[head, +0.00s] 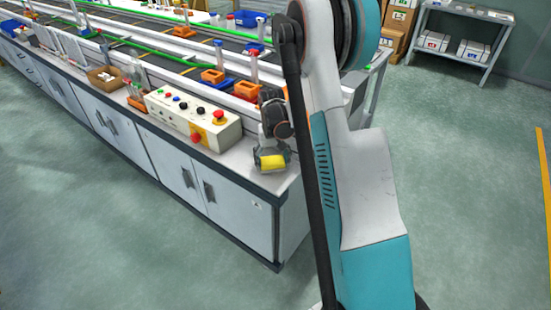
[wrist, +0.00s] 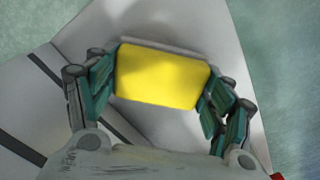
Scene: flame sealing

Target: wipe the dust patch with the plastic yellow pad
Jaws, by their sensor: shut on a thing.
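The plastic yellow pad (wrist: 163,76) is held between the two fingers of my gripper (wrist: 160,85). In the head view the yellow pad (head: 272,162) shows at the end of my gripper (head: 271,160), over the near right end of the pale counter (head: 245,160). The wrist view shows the counter's corner (wrist: 190,30) under the pad. I cannot tell whether the pad touches the surface. I cannot make out a dust patch in either view; it may be hidden under the pad or gripper.
A control box (head: 195,118) with red buttons stands on the counter just left of my gripper. A cardboard box (head: 103,79) and a conveyor with orange bins (head: 246,90) lie farther back. The counter ends close by on the right, with open floor beyond.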

